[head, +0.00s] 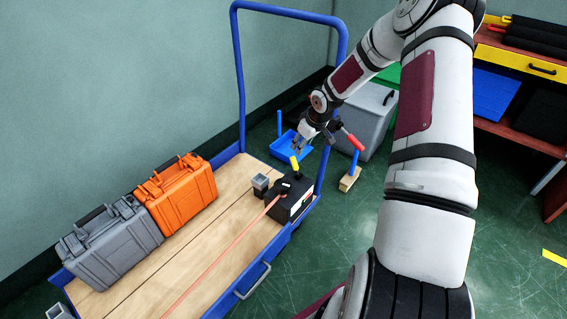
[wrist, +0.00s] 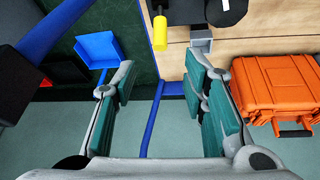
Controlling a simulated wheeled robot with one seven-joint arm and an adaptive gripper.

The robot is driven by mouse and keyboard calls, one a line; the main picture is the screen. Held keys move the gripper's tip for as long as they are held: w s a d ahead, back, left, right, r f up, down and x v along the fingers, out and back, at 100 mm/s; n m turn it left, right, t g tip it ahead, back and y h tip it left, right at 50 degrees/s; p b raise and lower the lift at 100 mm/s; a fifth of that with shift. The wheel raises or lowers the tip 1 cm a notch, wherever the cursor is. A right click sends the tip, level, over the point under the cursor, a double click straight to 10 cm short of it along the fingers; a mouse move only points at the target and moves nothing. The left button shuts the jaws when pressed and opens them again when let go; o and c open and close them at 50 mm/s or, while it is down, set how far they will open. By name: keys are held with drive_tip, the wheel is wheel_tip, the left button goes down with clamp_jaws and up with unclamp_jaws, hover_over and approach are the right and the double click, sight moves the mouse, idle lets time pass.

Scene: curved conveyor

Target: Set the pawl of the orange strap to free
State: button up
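The orange strap (head: 228,249) runs along the wooden deck of a blue cart to a black ratchet block (head: 291,203) at the deck's right edge. A yellow-tipped lever (head: 295,164) stands up from the block. In the wrist view the yellow grip (wrist: 160,33) shows at the top, beside a dark round part (wrist: 226,10). I cannot tell the pawl's setting. My gripper (head: 298,147) hangs just above the yellow tip in the head view. In the wrist view my gripper (wrist: 160,78) has its fingers wide apart with nothing between them; the yellow grip lies beyond the fingertips.
An orange case (head: 178,190) and a grey case (head: 109,241) stand on the deck's left. A small grey block (head: 261,183) sits beside the ratchet. The cart's blue handle frame (head: 239,75) rises behind. A blue tray (head: 290,147) and a grey bin (head: 368,119) stand on the floor.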

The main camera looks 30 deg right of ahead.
sight(295, 159)
drive_tip(key=b+x, duration=0.5)
drive_tip(key=x, duration=0.9)
clamp_jaws()
